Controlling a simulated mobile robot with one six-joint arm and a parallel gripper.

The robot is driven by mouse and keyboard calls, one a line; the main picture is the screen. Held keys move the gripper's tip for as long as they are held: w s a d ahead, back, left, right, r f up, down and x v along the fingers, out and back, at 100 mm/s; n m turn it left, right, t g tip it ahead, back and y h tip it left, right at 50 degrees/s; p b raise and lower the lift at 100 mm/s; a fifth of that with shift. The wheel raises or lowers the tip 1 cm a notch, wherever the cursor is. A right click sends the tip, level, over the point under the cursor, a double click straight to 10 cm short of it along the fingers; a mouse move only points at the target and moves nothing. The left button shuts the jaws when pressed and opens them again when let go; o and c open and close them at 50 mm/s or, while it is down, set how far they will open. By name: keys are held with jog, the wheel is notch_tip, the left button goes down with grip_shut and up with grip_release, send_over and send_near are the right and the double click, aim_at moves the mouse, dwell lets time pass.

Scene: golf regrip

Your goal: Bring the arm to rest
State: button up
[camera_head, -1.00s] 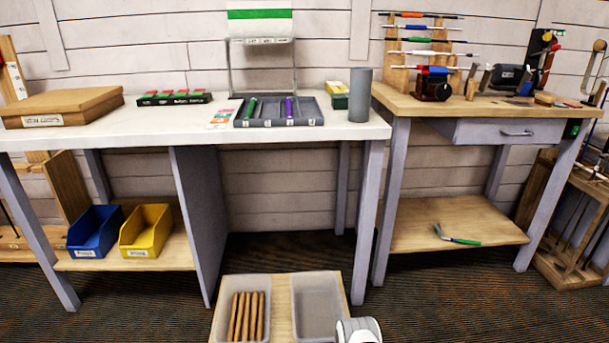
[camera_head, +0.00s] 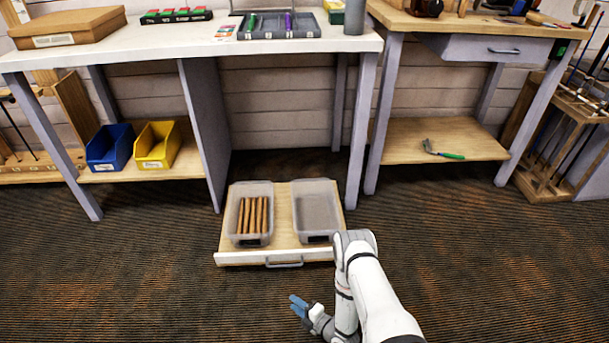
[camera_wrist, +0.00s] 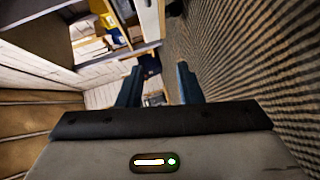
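My gripper (camera_head: 299,306) is low in the head view, over the patterned carpet, to the left of my white arm and in front of the pulled-out drawer. In the wrist view my gripper (camera_wrist: 160,85) shows two dark blue fingers standing apart with nothing between them. The gripper is open and empty. My arm is bent, and its elbow is close to the drawer's front right corner in the picture.
The low wooden drawer (camera_head: 285,225) holds a bin of brown sticks (camera_head: 252,214) and an empty-looking clear bin (camera_head: 316,210). The white-topped bench (camera_head: 130,50) and the wooden workbench (camera_head: 440,140) stand behind. Carpet at left and right is clear.

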jog(key=w+d+r+m+h+p, duration=0.2)
jog(key=w+r+h+p, duration=0.15)
jog(key=w+r, duration=0.75)
jog(key=w+d+r+m+g+h+p, duration=0.1)
jog(key=w+d+r+m+h+p, duration=0.2)
jog(key=r, duration=0.9)
jog(key=w+d+r+m+h+p, duration=0.1)
jog(key=d+r+m+p, duration=0.2)
jog(key=r, duration=0.9)
jog(key=w+d+r+m+g+h+p, duration=0.1)
jog(key=w+d+r+m+h+p, duration=0.3)
jog(key=r, duration=0.8)
jog(key=s+d+r+m+g+p, duration=0.1)
jog(key=s+d+r+m+p, duration=0.15)
jog(key=s+r, duration=0.4)
jog(key=s+d+r+m+p, duration=0.1)
jog(key=s+r+p, duration=0.2)
jog(key=r, duration=0.7)
jog(key=s+d+r+m+g+p, duration=0.1)
jog(key=s+d+r+m+p, duration=0.15)
jog(key=s+r, duration=0.4)
jog(key=s+r+m+g+p, duration=0.2)
jog(key=s+r+m+p, duration=0.2)
jog(key=s+r, duration=0.5)
jog(key=s+r+m+g+p, duration=0.1)
jog(key=s+r+m+p, duration=0.3)
jog(key=s+r, duration=0.4)
jog(key=s, duration=0.5)
jog(key=shift+a+r+g, duration=0.2)
jog(key=shift+r+g, duration=0.2)
